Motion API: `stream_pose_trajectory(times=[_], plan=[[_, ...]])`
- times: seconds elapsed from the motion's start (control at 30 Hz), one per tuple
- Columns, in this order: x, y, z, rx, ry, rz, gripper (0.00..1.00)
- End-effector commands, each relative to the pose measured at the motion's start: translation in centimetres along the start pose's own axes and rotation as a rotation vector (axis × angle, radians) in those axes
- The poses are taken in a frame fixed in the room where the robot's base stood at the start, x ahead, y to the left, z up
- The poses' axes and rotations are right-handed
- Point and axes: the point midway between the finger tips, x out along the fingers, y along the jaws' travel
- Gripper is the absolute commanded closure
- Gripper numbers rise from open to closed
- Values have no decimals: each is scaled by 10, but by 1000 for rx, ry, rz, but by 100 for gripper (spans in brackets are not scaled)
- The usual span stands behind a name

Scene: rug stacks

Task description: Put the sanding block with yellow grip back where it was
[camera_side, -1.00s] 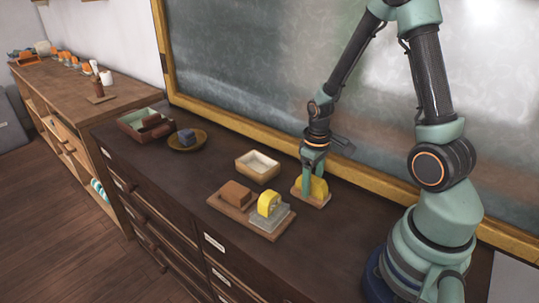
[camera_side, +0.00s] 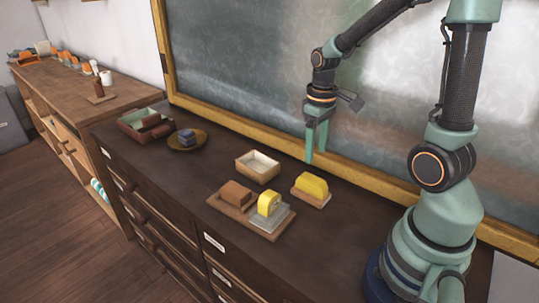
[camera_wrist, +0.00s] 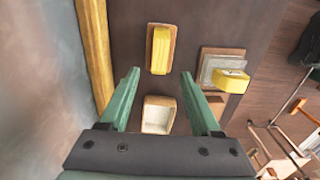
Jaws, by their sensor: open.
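A yellow-topped block on a tan base (camera_side: 311,187) stands upright on the dark cabinet top, right of the wooden tray; it also shows in the wrist view (camera_wrist: 161,50). A second piece, a yellow grip on a grey plate (camera_side: 270,206), sits on the tray's right part, and shows in the wrist view (camera_wrist: 230,81). I cannot tell for certain which one is named the sanding block with yellow grip. My gripper (camera_side: 316,153) is open and empty, above and apart from the tan-based block. Its fingers show in the wrist view (camera_wrist: 159,74).
The wooden tray (camera_side: 232,209) also holds a brown block (camera_side: 235,194). An empty light box (camera_side: 257,167) stands behind it. Further left are a round dish (camera_side: 187,147) with dark pieces and a green-rimmed box (camera_side: 131,124). A framed board (camera_side: 250,70) rises behind the cabinet.

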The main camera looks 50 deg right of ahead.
Motion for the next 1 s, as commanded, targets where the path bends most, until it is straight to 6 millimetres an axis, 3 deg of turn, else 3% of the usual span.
stream_pose_trajectory(times=[0.27,0.5,0.7,1.0], plan=[[-26,-11,-2,-4,45,15,36],[-77,-61,-1,-10,249,46,36],[-107,-98,10,-7,408,26,36],[-119,-116,18,0,492,-1,36]])
